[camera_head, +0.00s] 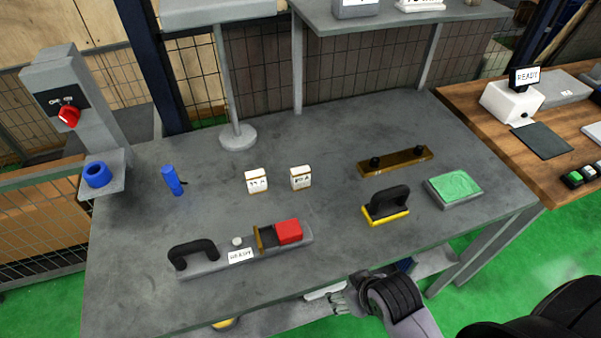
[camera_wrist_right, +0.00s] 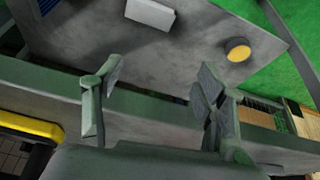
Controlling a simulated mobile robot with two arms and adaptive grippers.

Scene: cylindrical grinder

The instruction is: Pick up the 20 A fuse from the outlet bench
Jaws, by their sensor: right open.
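Two small white fuses with brown bases stand upright near the middle of the grey outlet bench (camera_head: 215,220). The label on the right one (camera_head: 300,178) seems to read 20 A; the label on the left one (camera_head: 256,181) is too small to read surely. My right gripper (camera_head: 338,301) is in front of the bench's front edge, below its top and well apart from the fuses. In the right wrist view my right gripper (camera_wrist_right: 160,92) has its two fingers spread with nothing between them. Neither fuse shows there. My left gripper is not in view.
A fuse holder with black handle and red block (camera_head: 288,232) lies in front of the fuses. A blue cylinder (camera_head: 172,180) stands left; a brass bar (camera_head: 395,161), black-handled yellow tool (camera_head: 386,206) and green pad (camera_head: 453,187) lie right. A pole (camera_head: 238,137) stands behind.

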